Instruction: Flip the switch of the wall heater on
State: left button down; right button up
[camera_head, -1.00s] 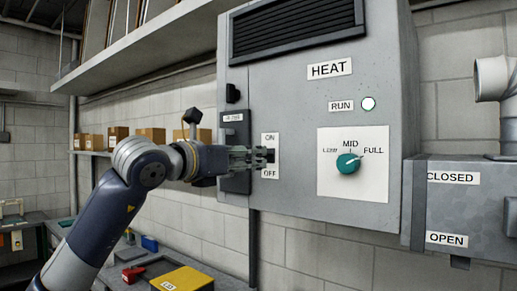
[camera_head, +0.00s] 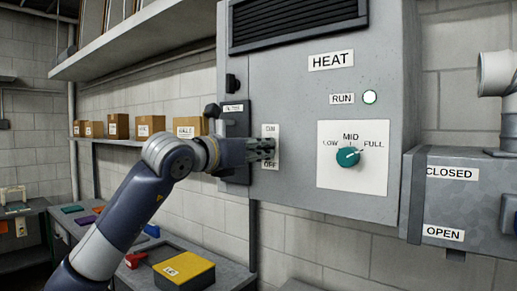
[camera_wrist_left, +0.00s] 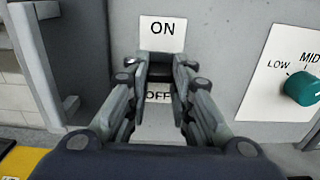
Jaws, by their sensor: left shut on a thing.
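The grey wall heater (camera_head: 290,100) carries a white switch plate (camera_head: 270,131) with ON at the top and OFF at the bottom, left of its dial. My left gripper (camera_head: 267,148) is at the plate, its fingertips between the two words. In the left wrist view the fingers (camera_wrist_left: 160,72) are shut on the switch lever, which they mostly hide. The ON label (camera_wrist_left: 162,29) is clear above them, and OFF is partly covered. I cannot tell the lever's exact position. My right gripper is not in view.
A teal dial (camera_head: 348,156) sits right of the plate. A dark handle box (camera_head: 235,150) is close to the left of my gripper. A grey box marked CLOSED and OPEN (camera_head: 470,200) is at the right. A yellow box (camera_head: 184,272) stands on the bench below.

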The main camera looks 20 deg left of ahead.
pick_arm(q)
jog(key=g+p, duration=0.1)
jog(key=p, duration=0.1)
jog(key=r+g+y+p, duration=0.1)
jog(key=g+p, duration=0.1)
jog(key=p, duration=0.1)
jog(key=shift+r, duration=0.3)
jog(key=c, duration=1.4)
grip_release()
jog(key=shift+w, duration=0.1)
jog(key=v, duration=1.2)
jog(key=shift+d+r, duration=0.1)
